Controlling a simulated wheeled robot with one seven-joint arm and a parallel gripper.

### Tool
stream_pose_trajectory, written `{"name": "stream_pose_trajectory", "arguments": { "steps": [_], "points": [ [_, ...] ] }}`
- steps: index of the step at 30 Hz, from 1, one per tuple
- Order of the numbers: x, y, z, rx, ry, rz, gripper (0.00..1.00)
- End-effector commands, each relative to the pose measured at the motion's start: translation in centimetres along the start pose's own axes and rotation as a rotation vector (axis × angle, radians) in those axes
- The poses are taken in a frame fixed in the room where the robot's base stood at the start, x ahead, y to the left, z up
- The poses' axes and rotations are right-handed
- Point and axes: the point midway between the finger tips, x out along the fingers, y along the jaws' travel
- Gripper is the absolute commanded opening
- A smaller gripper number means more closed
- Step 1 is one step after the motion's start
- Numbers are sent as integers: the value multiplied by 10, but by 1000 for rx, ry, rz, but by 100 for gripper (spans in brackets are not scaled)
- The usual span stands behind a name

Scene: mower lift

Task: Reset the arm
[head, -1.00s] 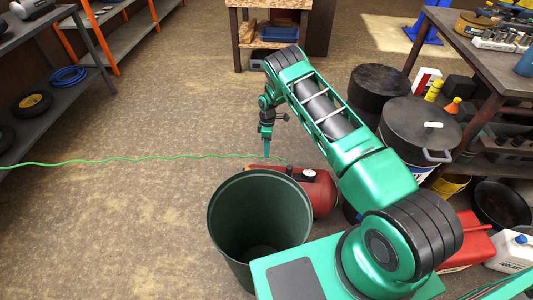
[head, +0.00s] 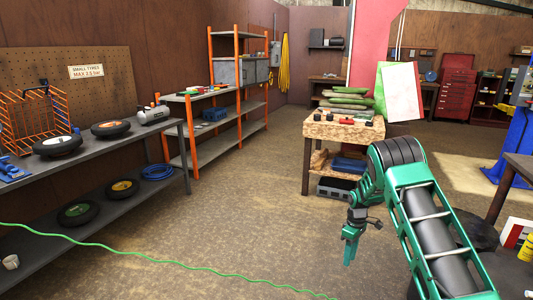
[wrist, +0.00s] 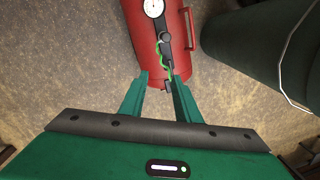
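My gripper (head: 349,262) hangs from my green arm at the right of the head view, pointing down over open floor. In the wrist view its two green fingers (wrist: 159,78) stand apart with nothing held between them. Beyond the fingertips lies a red tank (wrist: 158,52) with a round gauge (wrist: 154,8), black fittings and a green hose piece. I cannot tell the exact gap between the fingers and the tank.
A dark green bin (wrist: 262,45) is right of the tank. A grey bench with wheels (head: 110,151) lines the left wall, and an orange shelf (head: 212,100) stands behind it. A wooden table (head: 343,130) stands ahead. A green hose (head: 150,257) crosses otherwise clear floor.

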Motion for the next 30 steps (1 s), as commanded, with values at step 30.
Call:
{"name": "stream_pose_trajectory", "arguments": {
  "steps": [30],
  "points": [
    [-260,-117,231,751,62,53,30]
  ]
}}
